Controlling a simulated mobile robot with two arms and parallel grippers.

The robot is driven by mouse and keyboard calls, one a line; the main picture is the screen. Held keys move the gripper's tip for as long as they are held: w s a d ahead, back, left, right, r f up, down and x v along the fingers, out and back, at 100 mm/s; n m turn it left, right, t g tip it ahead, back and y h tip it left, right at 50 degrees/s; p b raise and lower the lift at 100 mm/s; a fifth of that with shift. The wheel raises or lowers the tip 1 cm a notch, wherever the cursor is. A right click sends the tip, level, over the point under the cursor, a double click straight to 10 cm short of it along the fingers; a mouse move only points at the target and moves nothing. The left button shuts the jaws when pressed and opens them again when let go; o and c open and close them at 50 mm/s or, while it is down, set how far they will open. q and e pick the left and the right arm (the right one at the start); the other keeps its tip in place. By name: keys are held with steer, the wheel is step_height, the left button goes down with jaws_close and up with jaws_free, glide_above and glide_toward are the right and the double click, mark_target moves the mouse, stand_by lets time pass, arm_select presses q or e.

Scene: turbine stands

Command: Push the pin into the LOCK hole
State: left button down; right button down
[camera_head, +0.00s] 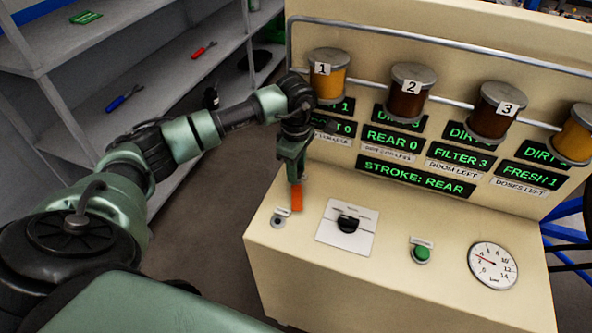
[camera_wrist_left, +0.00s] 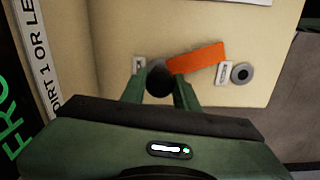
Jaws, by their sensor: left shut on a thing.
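My left gripper (camera_head: 295,178) points down over the left end of the console's top panel. In the left wrist view its two fingers (camera_wrist_left: 161,88) are shut on the dark round head of the pin (camera_wrist_left: 159,76). An orange tag (camera_wrist_left: 198,58) hangs from the pin and also shows in the head view (camera_head: 297,198). A small label (camera_wrist_left: 139,64) is beside the pin. A grey ringed hole (camera_wrist_left: 241,73) with its own label (camera_wrist_left: 223,73) is apart from the pin, and it shows in the head view (camera_head: 278,221). Label words are unreadable. The pin's lower end is hidden.
The cream console (camera_head: 400,260) carries a black knob (camera_head: 348,223), a green button (camera_head: 421,252) and a gauge (camera_head: 493,266). Numbered jars and green displays, one reading STROKE: REAR (camera_head: 416,180), line its upright panel. Grey shelves (camera_head: 120,60) stand at the left.

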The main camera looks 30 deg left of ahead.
arm_select(q)
steer(key=shift+s+d+f, duration=0.1)
steer(key=shift+s+f, duration=0.15)
steer(key=shift+f, duration=0.25)
steer(key=c, duration=1.3)
jaws_free()
steer(key=shift+c, duration=0.2)
steer(key=o, duration=0.4)
steer(key=shift+w, duration=0.3)
steer(key=shift+o, duration=0.6)
steer(key=shift+s+r, duration=0.1)
steer(key=shift+r, duration=0.05)
